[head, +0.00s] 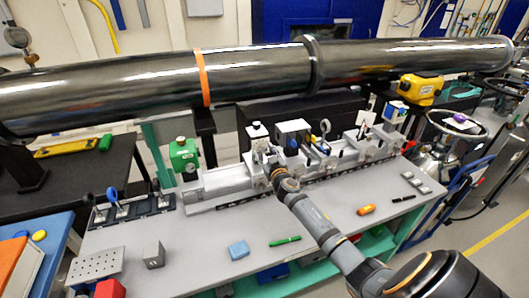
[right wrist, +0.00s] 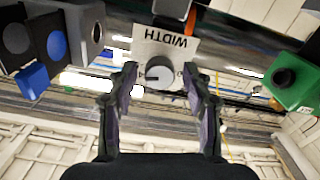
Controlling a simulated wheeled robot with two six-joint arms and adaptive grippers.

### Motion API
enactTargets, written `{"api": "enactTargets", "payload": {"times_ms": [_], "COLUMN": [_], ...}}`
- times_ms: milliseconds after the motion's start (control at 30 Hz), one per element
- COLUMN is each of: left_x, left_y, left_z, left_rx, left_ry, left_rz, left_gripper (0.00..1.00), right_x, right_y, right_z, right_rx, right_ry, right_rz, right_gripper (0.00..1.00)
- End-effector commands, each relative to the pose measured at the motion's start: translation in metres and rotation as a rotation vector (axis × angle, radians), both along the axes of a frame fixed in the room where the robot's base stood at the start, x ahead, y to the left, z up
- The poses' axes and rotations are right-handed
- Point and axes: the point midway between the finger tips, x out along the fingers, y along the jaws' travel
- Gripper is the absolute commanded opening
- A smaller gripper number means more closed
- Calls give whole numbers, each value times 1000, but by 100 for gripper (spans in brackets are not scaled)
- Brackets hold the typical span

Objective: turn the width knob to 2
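The width knob (right wrist: 160,74) is a grey round knob with a pale face and a dark line on it. It sits on a white plate (right wrist: 148,42) marked WIDTH, which appears upside down in the right wrist view. My right gripper (right wrist: 160,69) is open, with one finger on each side of the knob and a visible gap on both sides. I cannot tell whether the fingertips reach the knob's depth. In the head view my right gripper (head: 275,174) is at the rail on the bench, and the knob cannot be made out there. My left gripper is out of view.
A long black tube (head: 260,75) runs above the bench. A green box (head: 184,156) stands left on the rail (head: 225,182). A blue block (head: 238,250), a green marker (head: 285,241) and an orange item (head: 366,210) lie on the bench (head: 200,265).

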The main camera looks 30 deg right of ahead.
Motion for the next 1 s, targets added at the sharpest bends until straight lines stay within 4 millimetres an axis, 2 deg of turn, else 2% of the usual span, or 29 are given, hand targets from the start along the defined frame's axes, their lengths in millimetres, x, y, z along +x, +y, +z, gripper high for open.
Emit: {"api": "enactTargets", "payload": {"times_ms": [33, 333, 667, 1000], "left_x": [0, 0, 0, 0], "left_y": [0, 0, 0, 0], "left_z": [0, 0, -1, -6], "left_rx": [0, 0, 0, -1], "left_ry": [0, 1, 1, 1], "left_rz": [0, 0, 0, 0], "left_gripper": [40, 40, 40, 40], "right_x": [0, 0, 0, 0], "right_y": [0, 0, 0, 0], "right_z": [0, 0, 0, -1], "right_rx": [0, 0, -45, -281], "right_ry": [0, 0, 11, 68], "right_rz": [0, 0, -1, -1], "right_gripper": [40, 0, 0, 0]}}
